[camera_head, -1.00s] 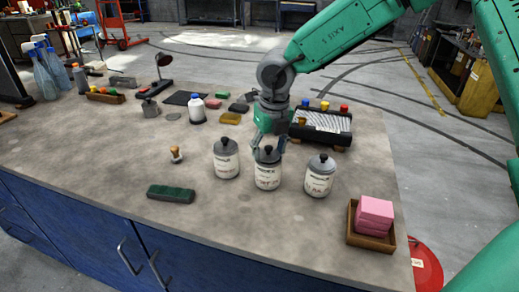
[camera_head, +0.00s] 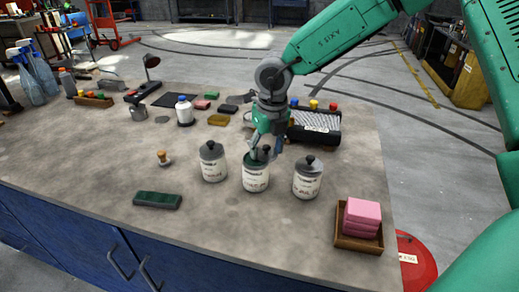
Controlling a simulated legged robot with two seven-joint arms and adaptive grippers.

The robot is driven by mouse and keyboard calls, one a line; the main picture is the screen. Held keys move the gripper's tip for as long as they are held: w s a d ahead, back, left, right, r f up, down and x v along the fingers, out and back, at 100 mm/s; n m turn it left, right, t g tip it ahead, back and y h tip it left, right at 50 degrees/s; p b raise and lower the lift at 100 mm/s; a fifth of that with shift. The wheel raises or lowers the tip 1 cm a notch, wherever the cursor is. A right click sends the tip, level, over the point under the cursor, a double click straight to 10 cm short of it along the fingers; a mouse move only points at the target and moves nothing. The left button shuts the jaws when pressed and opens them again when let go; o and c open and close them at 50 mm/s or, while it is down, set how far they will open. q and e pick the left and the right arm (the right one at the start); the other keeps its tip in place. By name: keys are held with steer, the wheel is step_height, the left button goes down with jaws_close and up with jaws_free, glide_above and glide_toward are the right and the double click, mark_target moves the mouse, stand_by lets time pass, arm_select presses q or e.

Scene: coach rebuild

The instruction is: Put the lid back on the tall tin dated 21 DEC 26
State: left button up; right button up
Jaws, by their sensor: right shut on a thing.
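Three white tins with dark printed labels stand upright in a row: the left tin (camera_head: 213,170), the middle tin (camera_head: 255,181) and the right tin (camera_head: 307,183). The dates are too small to read. The left and right tins wear grey lids with black knobs. My right gripper (camera_head: 264,148) is over the middle tin, shut on a grey lid (camera_head: 263,154) with a dark knob. The fingers partly hide this lid. The middle tin's top looks dark green; I cannot tell whether the lid touches it. My left gripper is not in view.
A wooden box of pink blocks (camera_head: 359,242) is at the front right. A green block (camera_head: 157,200) and a small wooden-handled stamp (camera_head: 164,158) lie left of the tins. A black rack (camera_head: 314,127) and a white bottle (camera_head: 184,111) stand behind. The front middle is clear.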

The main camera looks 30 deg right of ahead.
mark_target(250, 162)
steer(key=shift+s+d+f, duration=0.15)
steer(key=shift+d+f, duration=0.05)
steer(key=shift+d, duration=0.1)
steer(key=shift+c, duration=0.5)
steer(key=shift+a+r, duration=0.1)
steer(key=shift+a, duration=0.8)
steer(key=shift+a+r, duration=0.2)
steer(key=shift+a, duration=0.35)
steer(key=shift+d, duration=0.5)
steer(key=shift+d+f, duration=0.15)
steer(key=shift+d, duration=0.25)
steer(key=shift+a, duration=0.75)
steer(key=shift+a+r+p, duration=0.3)
steer(key=shift+a+r, duration=0.05)
steer(key=shift+a, duration=0.4)
steer(key=shift+d+f, duration=0.15)
steer(key=shift+d, duration=0.6)
steer(key=shift+a+r, duration=0.2)
steer(key=shift+a, duration=0.75)
steer(key=shift+d+f, duration=0.2)
steer(key=shift+a, duration=0.4)
steer(key=shift+a+r, duration=0.1)
steer(key=shift+a, duration=0.3)
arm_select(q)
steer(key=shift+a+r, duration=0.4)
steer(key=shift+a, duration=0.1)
